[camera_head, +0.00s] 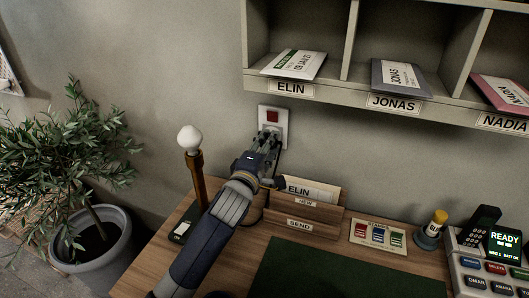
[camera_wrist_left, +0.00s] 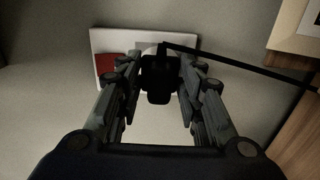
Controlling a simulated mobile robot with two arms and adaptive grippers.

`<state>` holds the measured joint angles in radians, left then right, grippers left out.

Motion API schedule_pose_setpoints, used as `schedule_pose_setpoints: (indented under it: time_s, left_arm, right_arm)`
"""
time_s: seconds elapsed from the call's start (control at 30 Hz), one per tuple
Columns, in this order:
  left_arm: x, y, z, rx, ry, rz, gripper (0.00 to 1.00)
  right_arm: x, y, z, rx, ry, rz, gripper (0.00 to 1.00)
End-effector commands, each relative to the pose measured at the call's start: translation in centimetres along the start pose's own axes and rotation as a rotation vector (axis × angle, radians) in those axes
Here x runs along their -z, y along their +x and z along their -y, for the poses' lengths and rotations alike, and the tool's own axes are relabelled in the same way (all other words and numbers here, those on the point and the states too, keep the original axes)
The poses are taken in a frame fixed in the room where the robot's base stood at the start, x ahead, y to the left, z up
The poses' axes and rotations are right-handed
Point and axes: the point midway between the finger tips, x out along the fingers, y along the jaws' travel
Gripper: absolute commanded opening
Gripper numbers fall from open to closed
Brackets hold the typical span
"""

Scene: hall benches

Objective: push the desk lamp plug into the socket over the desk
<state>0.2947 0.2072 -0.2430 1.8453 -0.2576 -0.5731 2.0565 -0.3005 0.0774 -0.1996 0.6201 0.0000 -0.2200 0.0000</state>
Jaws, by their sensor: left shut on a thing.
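The desk lamp (camera_head: 197,178) stands upright at the desk's left end, with a bare white bulb. The socket (camera_head: 264,109) is a white wall plate with a red switch, above the desk and below the shelf; it also shows in the left wrist view (camera_wrist_left: 104,42). My left gripper (camera_head: 269,139) is at the plate's lower part and covers it. In the left wrist view its fingers are shut on the black plug (camera_wrist_left: 158,82), which lies in front of the plate. The cord runs off right. Whether the plug's pins are in the socket is hidden. My right gripper is out of view.
Letter shelves (camera_head: 350,92) hang just above the socket. A wooden letter holder (camera_head: 301,222) stands right of my left forearm. A card with coloured blocks (camera_head: 378,236), a stamp (camera_head: 431,231) and a phone console (camera_head: 487,262) are farther right. A potted plant (camera_head: 88,250) stands left.

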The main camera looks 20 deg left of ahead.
Motion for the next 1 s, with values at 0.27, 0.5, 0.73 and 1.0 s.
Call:
schedule_pose_setpoints:
  time_s: [0.27,0.5,0.73,1.0]
  left_arm:
    - [0.07,0.81,-0.08,-0.001,0.002,-0.001,0.14]
    - [0.06,0.8,-0.08,-0.001,0.001,-0.001,0.14]
    - [0.06,0.79,-0.07,-0.001,0.001,-0.001,0.14]
    - [0.05,0.78,-0.11,-0.001,-0.002,-0.005,0.14]
  right_arm:
    - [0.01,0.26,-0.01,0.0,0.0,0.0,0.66]
    - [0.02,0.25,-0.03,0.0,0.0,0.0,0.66]
    - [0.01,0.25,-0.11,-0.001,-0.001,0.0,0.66]
    - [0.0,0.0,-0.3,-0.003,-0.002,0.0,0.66]
